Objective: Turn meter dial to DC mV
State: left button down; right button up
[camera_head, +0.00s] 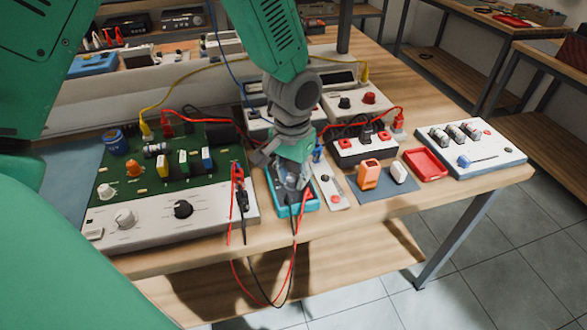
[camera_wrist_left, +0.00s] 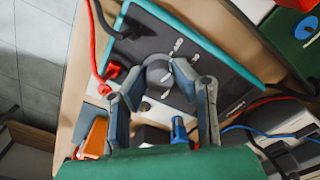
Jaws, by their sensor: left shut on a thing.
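The meter (camera_head: 309,207) is a dark-faced device with a teal rim, lying on the bench near its front edge. In the left wrist view the meter (camera_wrist_left: 133,47) fills the upper middle, with its round grey dial (camera_wrist_left: 158,75) and several light marks around it. My left gripper (camera_head: 291,190) comes down over the meter and hides most of its face in the head view. In the wrist view the left gripper (camera_wrist_left: 158,72) is shut on the dial, one finger on each side. I cannot read which mark the dial points to. My right gripper is not in view.
A green circuit board panel (camera_head: 130,180) with knobs stands left of the meter. Red and black leads (camera_head: 240,265) hang over the front edge. Right of the meter are an orange part (camera_head: 369,174), a red tray (camera_head: 425,164) and a white panel (camera_head: 495,160). Boxed instruments stand behind.

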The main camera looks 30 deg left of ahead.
pick_arm(q)
jog(key=m+p, duration=0.3)
jog(key=p, duration=0.1)
jog(key=shift+r+m, duration=0.2)
jog(key=shift+m, duration=0.2)
jog(key=m+p, duration=0.3)
jog(key=shift+m, duration=0.3)
jog(key=m+p, duration=0.3)
jog(key=m, duration=0.1)
jog(key=shift+w+f+m+p, duration=0.15)
jog(key=shift+m+p, duration=0.8)
jog(key=shift+m, duration=1.05)
jog(key=c, duration=1.4)
grip_release()
jog(key=shift+c, duration=0.2)
jog(key=shift+o, duration=0.6)
jog(key=shift+a+f, duration=0.1)
